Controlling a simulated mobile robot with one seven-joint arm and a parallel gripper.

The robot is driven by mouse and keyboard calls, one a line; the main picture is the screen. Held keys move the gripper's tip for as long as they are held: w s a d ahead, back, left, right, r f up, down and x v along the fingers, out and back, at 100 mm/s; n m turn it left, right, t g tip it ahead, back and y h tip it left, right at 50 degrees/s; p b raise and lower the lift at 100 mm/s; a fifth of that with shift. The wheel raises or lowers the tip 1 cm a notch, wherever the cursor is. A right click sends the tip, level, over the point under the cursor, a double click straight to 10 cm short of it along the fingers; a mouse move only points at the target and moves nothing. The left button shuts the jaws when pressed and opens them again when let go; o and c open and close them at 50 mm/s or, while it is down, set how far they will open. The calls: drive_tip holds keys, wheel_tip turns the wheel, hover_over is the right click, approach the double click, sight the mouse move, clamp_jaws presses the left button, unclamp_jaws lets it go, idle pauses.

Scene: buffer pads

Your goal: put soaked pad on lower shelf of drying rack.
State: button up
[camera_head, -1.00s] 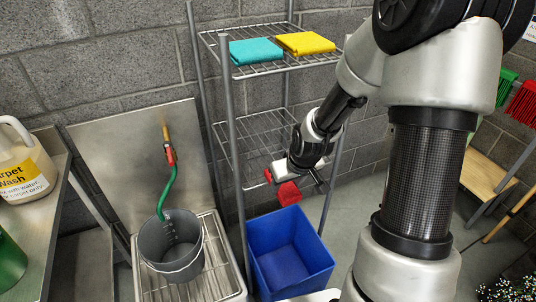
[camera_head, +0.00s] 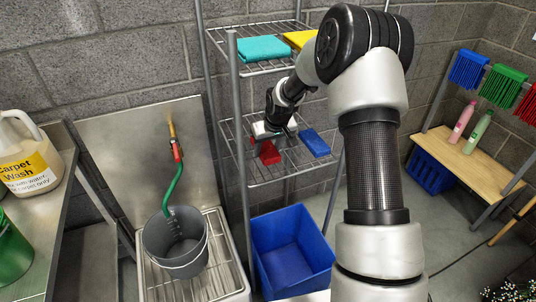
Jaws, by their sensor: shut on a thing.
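A red pad (camera_head: 268,153) is held in my gripper (camera_head: 267,141) at the lower wire shelf (camera_head: 275,177) of the drying rack. My gripper is shut on it, and the arm hides part of the gripper. The pad hangs tilted below the jaws, toward the left of the shelf. I cannot tell whether it touches the wires. A blue pad (camera_head: 314,143) lies on the same shelf to the right of the red one. The grey drying rack (camera_head: 238,120) stands against the block wall.
A teal pad (camera_head: 263,49) and a yellow pad (camera_head: 299,39) lie on the upper shelf. A blue bin (camera_head: 290,257) stands under the rack. A grey bucket (camera_head: 175,243) stands on the sink grate to the left. Bare wires show at the shelf's front.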

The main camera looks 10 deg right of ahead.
sight(269, 151)
drive_tip(key=shift+f, duration=1.35)
drive_tip(key=shift+f, duration=0.2)
drive_tip(key=o, duration=1.1)
drive_tip(key=shift+c, duration=0.2)
